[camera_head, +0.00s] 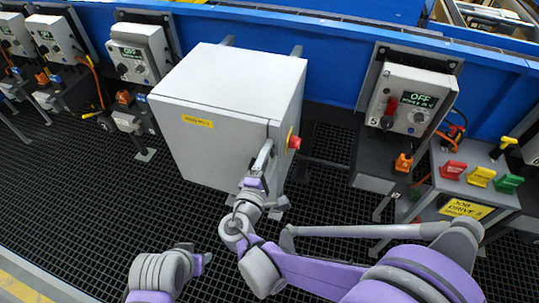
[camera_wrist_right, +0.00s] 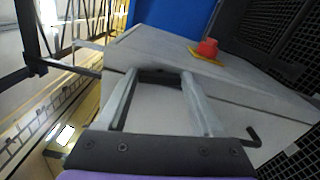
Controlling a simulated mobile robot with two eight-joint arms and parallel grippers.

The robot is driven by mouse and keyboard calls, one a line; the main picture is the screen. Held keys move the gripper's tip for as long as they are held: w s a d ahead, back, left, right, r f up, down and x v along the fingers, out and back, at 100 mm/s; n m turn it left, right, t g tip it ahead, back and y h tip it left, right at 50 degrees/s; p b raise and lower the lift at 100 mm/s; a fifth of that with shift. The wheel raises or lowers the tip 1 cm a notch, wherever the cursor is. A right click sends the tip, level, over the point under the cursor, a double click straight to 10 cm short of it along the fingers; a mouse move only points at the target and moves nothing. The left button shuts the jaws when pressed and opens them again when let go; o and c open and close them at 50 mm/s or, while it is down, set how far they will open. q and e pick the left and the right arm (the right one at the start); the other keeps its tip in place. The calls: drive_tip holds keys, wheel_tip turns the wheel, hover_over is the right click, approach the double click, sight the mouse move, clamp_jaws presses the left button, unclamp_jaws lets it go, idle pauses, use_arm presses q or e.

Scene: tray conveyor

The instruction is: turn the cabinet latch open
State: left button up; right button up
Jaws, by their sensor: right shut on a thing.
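The light grey cabinet (camera_head: 215,85) stands in front of the blue conveyor frame, with a yellow label on its front. My right gripper (camera_head: 265,150) is at the cabinet's front face, near its right edge. In the right wrist view its two fingers (camera_wrist_right: 160,85) reach to the cabinet with a gap between them. A dark piece of the latch (camera_wrist_right: 158,72) shows between the fingertips, and the gripper is shut on it. In the head view the gripper hides the latch.
A red button (camera_head: 294,142) on a yellow plate sits on the cabinet's right side. A black hook-shaped piece (camera_wrist_right: 252,137) shows near the cabinet edge. Control boxes reading OFF (camera_head: 410,100) stand on both sides. The dark grated floor (camera_head: 90,190) at left is clear.

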drive_tip(key=shift+m, duration=1.1)
drive_tip(key=o, duration=1.4)
drive_tip(key=shift+c, duration=0.2)
